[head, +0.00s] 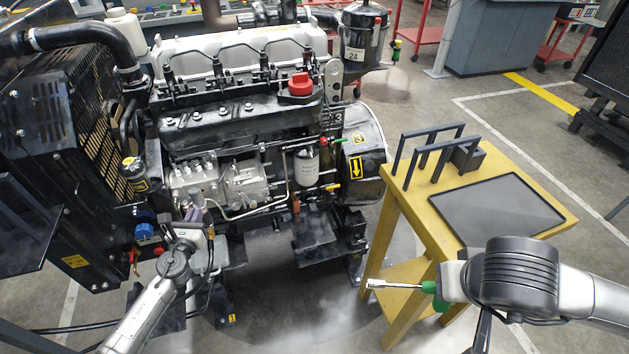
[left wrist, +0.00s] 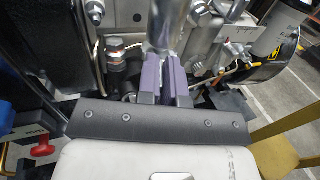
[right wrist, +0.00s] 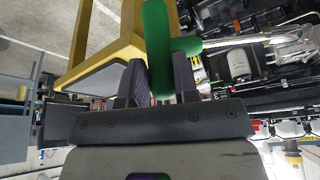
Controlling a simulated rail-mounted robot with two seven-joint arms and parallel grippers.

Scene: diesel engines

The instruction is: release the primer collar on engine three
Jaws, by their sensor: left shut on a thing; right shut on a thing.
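Engine three (head: 250,130), marked with a 3, fills the left half of the head view. My left gripper (head: 197,214) is at the front lower left of the engine, just below the silver pump block (head: 197,183). In the left wrist view its purple-grey fingers (left wrist: 165,82) are shut on a shiny silver cylinder (left wrist: 164,30); I cannot tell for certain that this is the primer collar. My right gripper (right wrist: 158,85) is shut on a green handle (right wrist: 157,40). In the head view the green-handled tool (head: 432,288) has a silver shaft pointing left, clear of the engine.
A yellow stand (head: 392,215) with a dark tray (head: 497,207) and a black rack stands right of the engine, behind the right arm's tool. The radiator side (head: 95,130) with a blue and red fitting (head: 146,233) is left of my left gripper. Open floor lies between engine and stand.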

